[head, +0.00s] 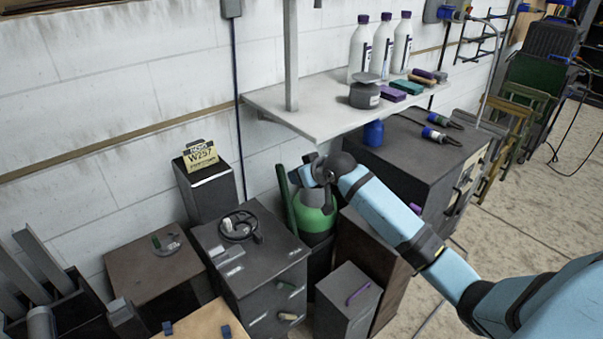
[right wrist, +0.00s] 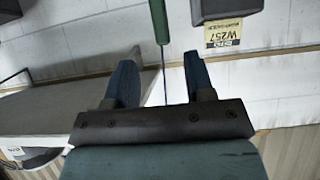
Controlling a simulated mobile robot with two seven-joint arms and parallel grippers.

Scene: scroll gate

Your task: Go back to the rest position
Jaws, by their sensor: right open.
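My right arm, light blue with black joints, comes in from the right in the head view. Its gripper (head: 308,172) is in front of the white wall, just above a green gas cylinder (head: 314,212). The right wrist view shows the two blue fingers (right wrist: 160,78) spread apart with nothing between them. A thin green rod (right wrist: 158,20) shows beyond the fingers, apart from them. My left gripper is in neither view.
A white wall shelf (head: 275,112) with bottles and small boxes is right of the gripper. Dark cabinets (head: 245,265) stand below along the wall. A yellow W257 sign (head: 200,155) tops a black box (head: 210,193) at left. Open floor (head: 530,190) lies to the right.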

